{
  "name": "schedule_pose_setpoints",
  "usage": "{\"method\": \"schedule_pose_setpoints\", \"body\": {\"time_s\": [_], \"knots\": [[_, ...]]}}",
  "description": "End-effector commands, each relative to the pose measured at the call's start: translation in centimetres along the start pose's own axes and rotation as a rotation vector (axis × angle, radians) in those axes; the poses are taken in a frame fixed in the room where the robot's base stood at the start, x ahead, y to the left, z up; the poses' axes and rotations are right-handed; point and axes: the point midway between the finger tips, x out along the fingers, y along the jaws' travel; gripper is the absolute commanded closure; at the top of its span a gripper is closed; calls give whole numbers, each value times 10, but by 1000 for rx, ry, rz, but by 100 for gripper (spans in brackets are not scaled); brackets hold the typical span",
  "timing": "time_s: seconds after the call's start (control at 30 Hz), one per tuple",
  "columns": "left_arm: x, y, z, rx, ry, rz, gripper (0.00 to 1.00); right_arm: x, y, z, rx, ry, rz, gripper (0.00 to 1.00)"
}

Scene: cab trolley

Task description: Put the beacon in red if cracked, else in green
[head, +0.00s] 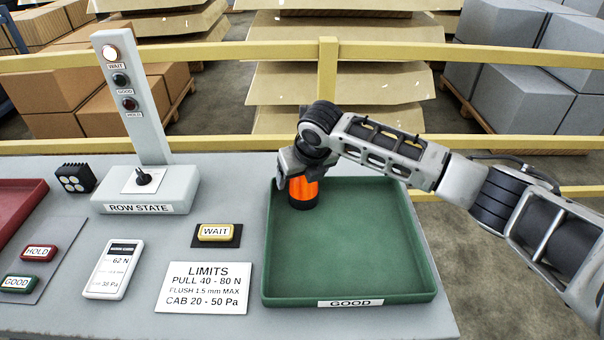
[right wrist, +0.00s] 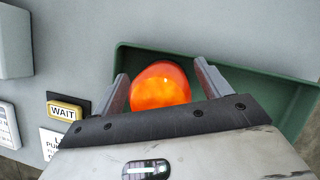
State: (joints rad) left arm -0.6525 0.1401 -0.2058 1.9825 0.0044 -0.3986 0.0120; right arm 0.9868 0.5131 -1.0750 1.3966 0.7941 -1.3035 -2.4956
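The beacon (head: 303,190) has an orange dome and a dark base. It is upright at the back left corner of the green tray (head: 350,298), labelled GOOD. My right gripper (head: 296,180) is over it from above. In the right wrist view the beacon (right wrist: 160,88) is between the two fingers, with a gap on each side, so the gripper looks open. I see no crack on the visible side; the rest is hidden. The red tray (head: 42,188) is partly in view at the far left. My left gripper is not in view.
A ROW STATE post (head: 135,95) has its WAIT lamp lit. A yellow WAIT block (head: 216,232), a handheld meter (head: 114,268), a LIMITS card (head: 204,287), and HOLD (head: 38,253) and GOOD (head: 18,283) blocks lie on the table. A yellow rail runs behind.

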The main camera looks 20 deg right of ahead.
Motion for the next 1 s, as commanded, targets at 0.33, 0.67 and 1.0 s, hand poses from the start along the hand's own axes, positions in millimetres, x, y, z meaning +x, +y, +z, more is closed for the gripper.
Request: {"method": "schedule_pose_setpoints", "body": {"time_s": [0.33,0.67,1.0], "knots": [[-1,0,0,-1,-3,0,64,-3,0,1,0,0,1,20],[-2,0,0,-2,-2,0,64,-61,0,2,-1,-5,0,20],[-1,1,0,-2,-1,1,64,-115,0,1,1,-1,0,20]]}}
